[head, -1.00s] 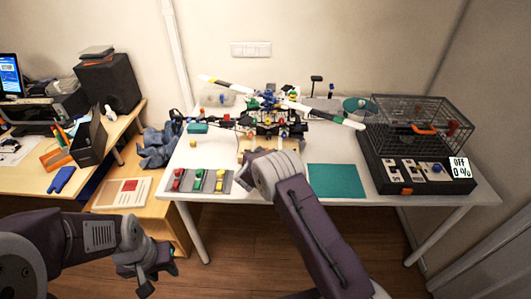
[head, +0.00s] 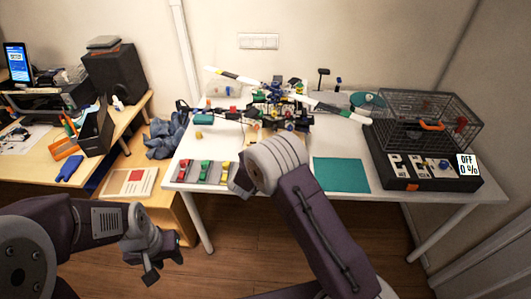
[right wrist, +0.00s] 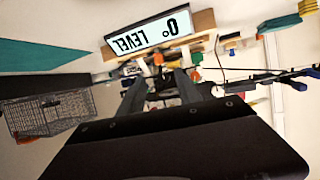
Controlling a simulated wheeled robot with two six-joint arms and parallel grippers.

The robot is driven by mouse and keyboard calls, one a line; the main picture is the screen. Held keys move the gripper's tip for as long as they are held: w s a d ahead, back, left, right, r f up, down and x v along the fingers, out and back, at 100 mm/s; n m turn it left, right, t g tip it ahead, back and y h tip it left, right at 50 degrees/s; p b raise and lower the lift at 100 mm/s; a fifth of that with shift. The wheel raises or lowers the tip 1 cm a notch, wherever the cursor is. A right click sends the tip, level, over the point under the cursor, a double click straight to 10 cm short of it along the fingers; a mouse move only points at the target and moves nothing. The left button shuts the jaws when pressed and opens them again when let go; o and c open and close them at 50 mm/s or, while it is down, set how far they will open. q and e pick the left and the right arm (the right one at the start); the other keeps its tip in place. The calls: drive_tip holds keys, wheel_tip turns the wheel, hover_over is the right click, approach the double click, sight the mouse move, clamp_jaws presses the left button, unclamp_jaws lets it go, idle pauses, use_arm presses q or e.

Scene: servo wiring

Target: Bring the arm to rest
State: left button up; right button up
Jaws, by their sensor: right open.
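My right arm reaches in from the bottom in the head view, and its wrist (head: 268,165) hangs over the front of the white table (head: 290,180). Its fingers are hidden there. In the right wrist view my right gripper (right wrist: 162,80) is open, with nothing seen between its fingers. My left gripper (head: 150,257) hangs at the lower left, over the floor in front of the desks. It is small and dark, and I cannot tell its opening. The drone-like rotor assembly (head: 275,108) stands on the table behind my right wrist.
A black box with a wire cage (head: 425,125) stands at the table's right, beside a green mat (head: 341,175). A grey tray (head: 184,176) with coloured parts lies at the front left. A level display (right wrist: 152,35) shows in the right wrist view. A desk with a black speaker (head: 113,75) stands left.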

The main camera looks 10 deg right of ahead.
drive_tip(key=s+d+r+p, duration=0.1)
drive_tip(key=d+r, duration=0.2)
drive_tip(key=r, duration=0.3)
drive_tip(key=d+r+t+y+p, duration=0.1)
drive_tip(key=d+r, duration=0.1)
drive_tip(key=r, duration=0.3)
drive_tip(key=s+d+r+p, duration=0.1)
drive_tip(key=d+r, duration=0.2)
drive_tip(key=r, duration=0.3)
drive_tip(key=s+a+f+n+g+y, duration=0.1)
drive_tip(key=s+f+g, duration=0.3)
drive_tip(key=s, duration=0.6)
drive_tip(key=s+a+f+n+g+y, duration=0.2)
drive_tip(key=s+f+g, duration=0.2)
drive_tip(key=s, duration=0.6)
drive_tip(key=s+a+f+n+g+y, duration=0.2)
drive_tip(key=s+f, duration=0.3)
drive_tip(key=s, duration=0.6)
drive_tip(key=shift+f+g+y, duration=0.3)
drive_tip(key=shift+f+g, duration=0.1)
drive_tip(key=shift+g, duration=0.5)
drive_tip(key=shift+w, duration=0.15)
